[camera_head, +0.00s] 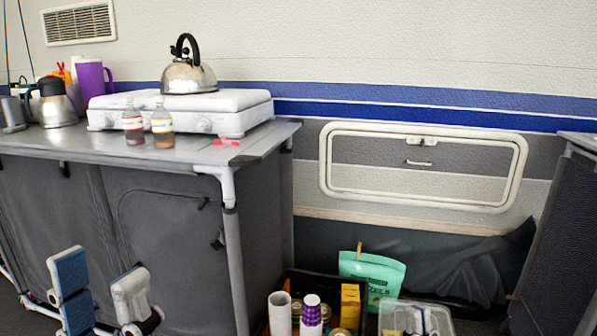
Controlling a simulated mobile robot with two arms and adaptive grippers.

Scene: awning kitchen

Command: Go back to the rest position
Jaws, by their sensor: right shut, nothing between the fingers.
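My left gripper (98,264) is at the lower left of the head view, in front of the grey cabinet (165,262). Its two fingers, with blue and white parts, stand wide apart and point up. Nothing shows between them except the cabinet front behind. The lower part of this gripper is cut off by the frame's bottom edge. My right gripper is not in this view.
A kettle (188,78) stands on a white stove (235,108) on the cabinet top. Two bottles (162,124), a steel jug (56,106) and a purple mug (92,80) are nearby. A filled crate (262,326) and clear box (445,318) sit at bottom centre.

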